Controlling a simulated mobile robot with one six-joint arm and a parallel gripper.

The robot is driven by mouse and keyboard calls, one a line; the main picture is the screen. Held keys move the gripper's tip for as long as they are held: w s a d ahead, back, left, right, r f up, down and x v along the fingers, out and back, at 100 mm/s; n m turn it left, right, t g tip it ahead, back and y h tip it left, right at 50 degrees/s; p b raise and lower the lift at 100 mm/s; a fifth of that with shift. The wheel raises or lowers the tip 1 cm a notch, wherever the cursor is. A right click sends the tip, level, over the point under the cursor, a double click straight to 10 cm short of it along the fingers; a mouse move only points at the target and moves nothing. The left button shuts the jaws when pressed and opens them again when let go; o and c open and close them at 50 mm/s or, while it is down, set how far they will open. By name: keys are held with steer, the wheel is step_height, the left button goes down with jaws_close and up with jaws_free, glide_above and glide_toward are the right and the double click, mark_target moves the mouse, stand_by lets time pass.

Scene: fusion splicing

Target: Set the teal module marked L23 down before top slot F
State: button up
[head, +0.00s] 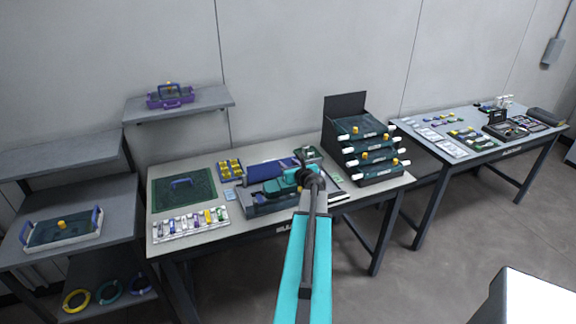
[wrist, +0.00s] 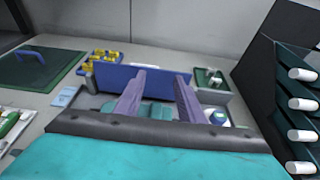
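My gripper (wrist: 160,80) shows in the wrist view as two purple fingers standing well apart. Nothing is clearly held between them. They are over a grey device with a raised blue lid (wrist: 115,78). Teal blocks (wrist: 155,113) show low between the fingers; I cannot tell whether one is the module L23, as no mark is readable. In the head view my teal arm hides part of this device. A dark stacked rack (head: 345,108) with several white-knobbed trays stands to the right; it also shows in the wrist view (wrist: 270,85). I cannot read a slot letter F.
A green mat (head: 165,200) and a white strip of coloured pieces (head: 190,224) lie left on the table. A purple carrier (head: 170,97) is on the wall shelf. A second table (head: 475,140) stands at right.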

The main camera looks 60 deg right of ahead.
steer(key=b+v, duration=0.2)
steer(key=v, duration=0.8)
steer(key=shift+s+a, duration=0.2)
steer(key=shift+s, duration=0.05)
stand_by(0.6)
